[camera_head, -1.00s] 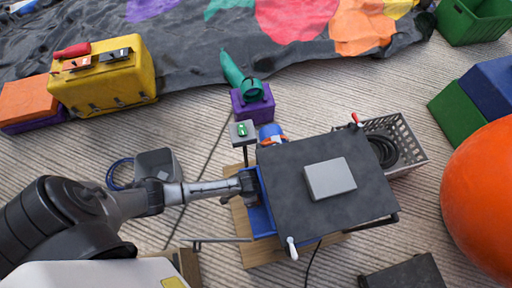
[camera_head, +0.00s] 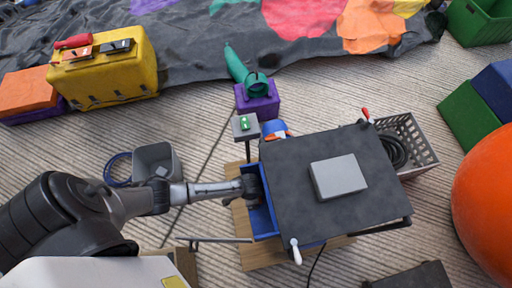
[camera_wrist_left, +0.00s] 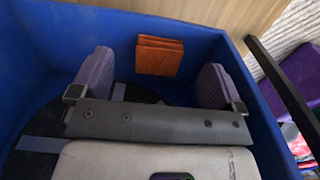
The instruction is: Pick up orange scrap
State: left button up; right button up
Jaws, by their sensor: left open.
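The orange scrap (camera_wrist_left: 160,56) is a small folded piece against the far wall inside a blue drawer-like bin (camera_wrist_left: 205,37), in the left wrist view. My left gripper (camera_wrist_left: 155,80) is open inside the bin. The scrap shows beyond and between its two purple-grey fingers, with nothing held. In the head view my left gripper (camera_head: 250,187) reaches into the blue bin (camera_head: 263,218) at the left side of a dark-topped stand; the scrap is hidden there. My right gripper is not in view.
The dark stand top (camera_head: 310,220) with a grey box (camera_head: 338,177) overhangs the bin's right side. A small post with a green button (camera_head: 245,124) stands just behind. A crate (camera_head: 415,145) stands right.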

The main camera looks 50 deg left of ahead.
pick_arm(q)
notch_tip(320, 180, down, 4)
jog(key=b, duration=0.3)
jog(key=shift+f, duration=0.25)
jog(key=c, duration=1)
jog(key=shift+a+r, duration=0.1)
